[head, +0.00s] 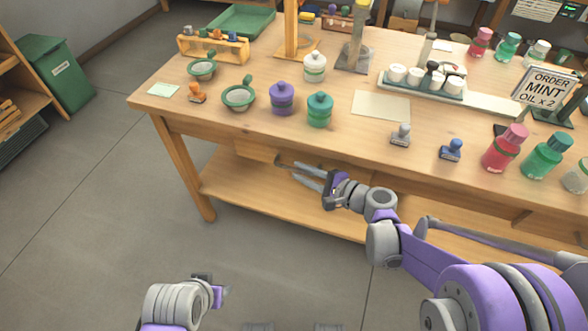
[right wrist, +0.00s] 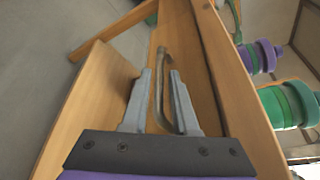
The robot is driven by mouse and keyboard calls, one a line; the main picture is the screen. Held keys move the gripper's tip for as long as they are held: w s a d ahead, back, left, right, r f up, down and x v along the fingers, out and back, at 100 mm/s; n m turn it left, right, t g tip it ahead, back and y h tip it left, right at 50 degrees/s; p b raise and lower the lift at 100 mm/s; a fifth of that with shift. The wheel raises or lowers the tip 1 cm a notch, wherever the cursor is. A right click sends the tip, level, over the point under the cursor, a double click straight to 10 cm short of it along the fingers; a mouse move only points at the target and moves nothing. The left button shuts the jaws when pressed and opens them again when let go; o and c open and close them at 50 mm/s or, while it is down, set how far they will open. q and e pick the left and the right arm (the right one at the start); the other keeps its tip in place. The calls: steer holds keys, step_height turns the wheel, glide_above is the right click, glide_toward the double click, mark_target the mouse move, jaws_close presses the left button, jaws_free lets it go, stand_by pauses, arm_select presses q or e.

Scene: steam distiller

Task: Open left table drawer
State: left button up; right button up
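The left table drawer (head: 256,151) is a wooden front under the left part of the table top, partly hidden by my right gripper in the head view. I cannot tell whether it stands slightly out. Its curved grey bar handle (right wrist: 158,85) shows in the right wrist view. My right gripper (head: 308,176) is in front of this drawer, with its two fingers apart. In the right wrist view the fingers (right wrist: 160,92) lie on either side of the handle, with visible gaps. My left gripper (head: 212,290) is low over the floor, away from the table; its fingers are not clear.
The wooden table (head: 160,108) carries several bottles, including a purple one (head: 281,99) and a teal one (head: 320,110), near its front edge. A lower shelf (head: 240,190) runs beneath. A green bin (head: 60,80) stands at left. The floor left of the table is clear.

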mark_target(298, 171)
steer(key=shift+x, duration=1.55)
steer(key=shift+c, duration=0.3)
jaws_close()
steer(key=shift+s, duration=0.1)
